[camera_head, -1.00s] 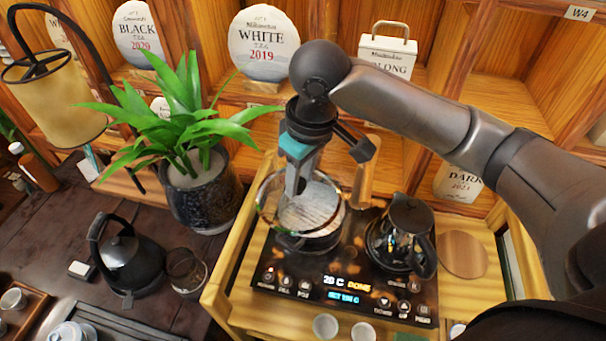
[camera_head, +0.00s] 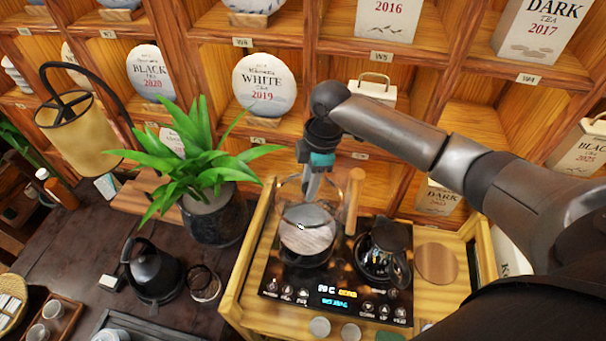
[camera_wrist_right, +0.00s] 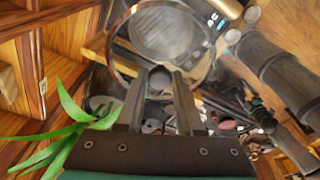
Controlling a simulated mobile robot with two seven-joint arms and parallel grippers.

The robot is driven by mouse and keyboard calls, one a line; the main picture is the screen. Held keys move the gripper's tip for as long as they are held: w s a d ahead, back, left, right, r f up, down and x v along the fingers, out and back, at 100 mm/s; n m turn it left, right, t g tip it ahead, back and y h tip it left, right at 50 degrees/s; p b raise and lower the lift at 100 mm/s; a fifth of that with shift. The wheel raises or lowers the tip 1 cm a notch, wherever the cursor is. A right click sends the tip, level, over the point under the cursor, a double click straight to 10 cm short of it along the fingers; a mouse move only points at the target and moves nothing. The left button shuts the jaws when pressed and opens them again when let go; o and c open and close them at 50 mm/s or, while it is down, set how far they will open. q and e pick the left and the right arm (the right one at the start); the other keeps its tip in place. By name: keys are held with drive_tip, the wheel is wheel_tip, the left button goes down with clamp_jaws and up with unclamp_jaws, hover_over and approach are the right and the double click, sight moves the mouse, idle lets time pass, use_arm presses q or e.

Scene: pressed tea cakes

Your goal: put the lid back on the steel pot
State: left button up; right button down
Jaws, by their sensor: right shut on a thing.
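The steel pot (camera_head: 306,239) stands on the left of the dark hot plate, with an upright wooden handle (camera_head: 354,198) behind it on the right. Its round grey inside shows through clear glass. My right gripper (camera_head: 311,193) points down over the pot, shut on what looks like the clear glass lid (camera_head: 283,192). In the right wrist view the fingers (camera_wrist_right: 161,80) close on a small pale knob, and the lid's round rim (camera_wrist_right: 211,62) spreads beyond them. I cannot tell whether the lid touches the pot. My left gripper is out of view.
A dark kettle (camera_head: 384,252) stands on the hot plate (camera_head: 345,290) right of the pot. A round wooden disc (camera_head: 437,263) lies further right. A potted plant (camera_head: 213,215) stands close on the left. Shelves with tea cakes rise behind. Two small cups (camera_head: 320,326) stand in front.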

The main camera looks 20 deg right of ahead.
wheel_tip(320, 180, down, 3)
drive_tip(key=shift+s+b, duration=0.1)
drive_tip(key=shift+b, duration=0.3)
wheel_tip(320, 180, down, 3)
drive_tip(key=b, duration=0.2)
drive_tip(key=shift+b, duration=0.3)
use_arm(q)
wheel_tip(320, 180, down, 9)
drive_tip(key=b, duration=0.6)
drive_tip(key=shift+b, duration=0.35)
use_arm(e)
wheel_tip(320, 180, down, 7)
drive_tip(key=shift+f, duration=0.2)
use_arm(q)
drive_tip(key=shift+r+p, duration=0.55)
drive_tip(key=shift+p, duration=0.1)
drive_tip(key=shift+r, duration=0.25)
use_arm(e)
drive_tip(key=shift+f, duration=0.15)
use_arm(q)
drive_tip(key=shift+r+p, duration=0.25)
drive_tip(key=shift+p, duration=0.25)
idle(0.3)
idle(0.4)
